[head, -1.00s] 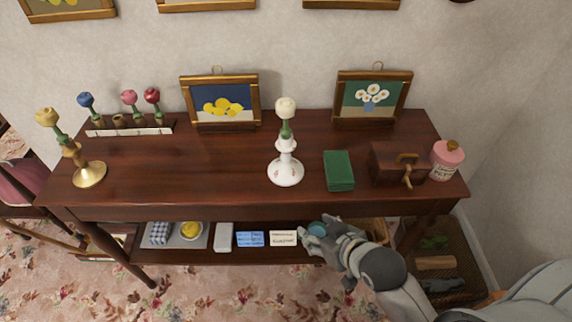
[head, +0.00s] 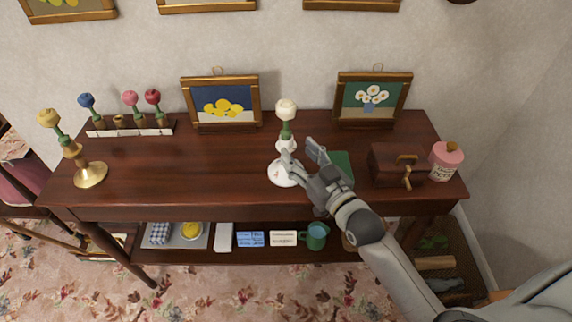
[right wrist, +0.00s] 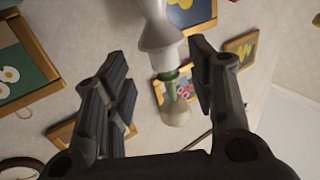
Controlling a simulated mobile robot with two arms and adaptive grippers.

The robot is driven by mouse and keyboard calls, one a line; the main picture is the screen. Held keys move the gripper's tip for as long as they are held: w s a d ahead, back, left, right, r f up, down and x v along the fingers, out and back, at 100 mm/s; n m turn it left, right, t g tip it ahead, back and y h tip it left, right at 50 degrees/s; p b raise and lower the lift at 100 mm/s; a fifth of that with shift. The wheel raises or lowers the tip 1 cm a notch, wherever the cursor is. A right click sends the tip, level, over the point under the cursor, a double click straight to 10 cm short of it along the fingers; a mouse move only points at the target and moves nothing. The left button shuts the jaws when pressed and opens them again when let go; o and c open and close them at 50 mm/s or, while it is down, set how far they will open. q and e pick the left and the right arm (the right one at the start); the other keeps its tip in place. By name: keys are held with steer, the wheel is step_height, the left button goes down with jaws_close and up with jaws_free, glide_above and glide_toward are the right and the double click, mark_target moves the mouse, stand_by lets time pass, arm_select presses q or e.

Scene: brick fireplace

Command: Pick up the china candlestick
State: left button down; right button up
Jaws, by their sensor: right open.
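The white china candlestick (head: 280,174) stands upright on the dark wooden table, with a cream rose on a green stem (head: 286,110) in its top. My right gripper (head: 301,151) is open at the candlestick's right side, and its fingers hide part of the shaft in the head view. In the right wrist view, the candlestick (right wrist: 158,25) appears between the two open fingers (right wrist: 160,75), with the green stem below it in the picture. I cannot tell whether a finger touches it. My left gripper is not in view.
A green book (head: 342,163), partly hidden by my gripper, lies right of the candlestick. A brass candlestick (head: 90,174) stands at left. Framed pictures (head: 220,103) stand behind. The table's left middle is clear.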

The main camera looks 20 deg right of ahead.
mark_target(290, 144)
steer(key=shift+p+x, duration=0.5)
steer(key=shift+x, duration=2.55)
steer(key=shift+a, duration=0.15)
steer(key=shift+s, duration=0.1)
jaws_close()
steer(key=shift+r, duration=0.15)
